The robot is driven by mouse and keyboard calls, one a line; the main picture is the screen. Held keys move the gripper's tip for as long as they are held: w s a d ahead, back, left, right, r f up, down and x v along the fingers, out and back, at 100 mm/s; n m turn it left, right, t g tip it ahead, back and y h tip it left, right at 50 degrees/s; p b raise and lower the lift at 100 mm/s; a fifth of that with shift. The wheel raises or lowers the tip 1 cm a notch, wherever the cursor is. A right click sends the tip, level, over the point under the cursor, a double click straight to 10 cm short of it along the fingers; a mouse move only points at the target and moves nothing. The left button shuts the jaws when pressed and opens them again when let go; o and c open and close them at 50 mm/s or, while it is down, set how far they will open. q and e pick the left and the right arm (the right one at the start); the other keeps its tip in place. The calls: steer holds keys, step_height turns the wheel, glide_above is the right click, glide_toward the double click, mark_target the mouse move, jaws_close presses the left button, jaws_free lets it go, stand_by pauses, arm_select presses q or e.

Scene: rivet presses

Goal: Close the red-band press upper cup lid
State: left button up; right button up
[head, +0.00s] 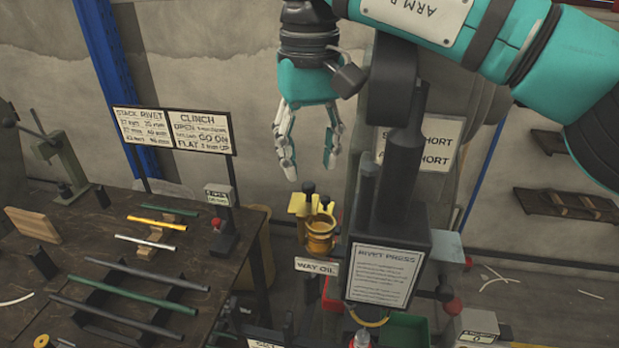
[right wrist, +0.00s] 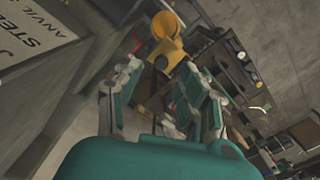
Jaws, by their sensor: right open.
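The rivet press (head: 388,225) stands right of the middle, dark, with a printed sign on its front. A yellow cup (head: 320,238) with a round rim is at its left side, above the WAY OIL label. A yellow plate-like part (head: 297,204) and dark knobs sit beside the cup's top; I cannot tell surely which part is the lid. The cup also shows in the right wrist view (right wrist: 165,26), beyond the fingers. My right gripper (head: 310,170) is open and empty, pointing down above the cup, apart from it. My left gripper is not in view.
A dark workbench (head: 75,215) at left bears several rods and a wood block (head: 32,224). The STACK RIVET and CLINCH signs (head: 172,131) stand behind it. A green bin (head: 408,330) is low by the press. A blue post (head: 117,80) stands behind.

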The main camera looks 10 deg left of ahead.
mark_target(309, 184)
step_height(309, 184, down, 2)
steer(key=shift+s+f, duration=0.15)
steer(key=shift+f, duration=0.8)
steer(key=c, duration=0.8)
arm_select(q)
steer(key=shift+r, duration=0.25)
arm_select(e)
jaws_close()
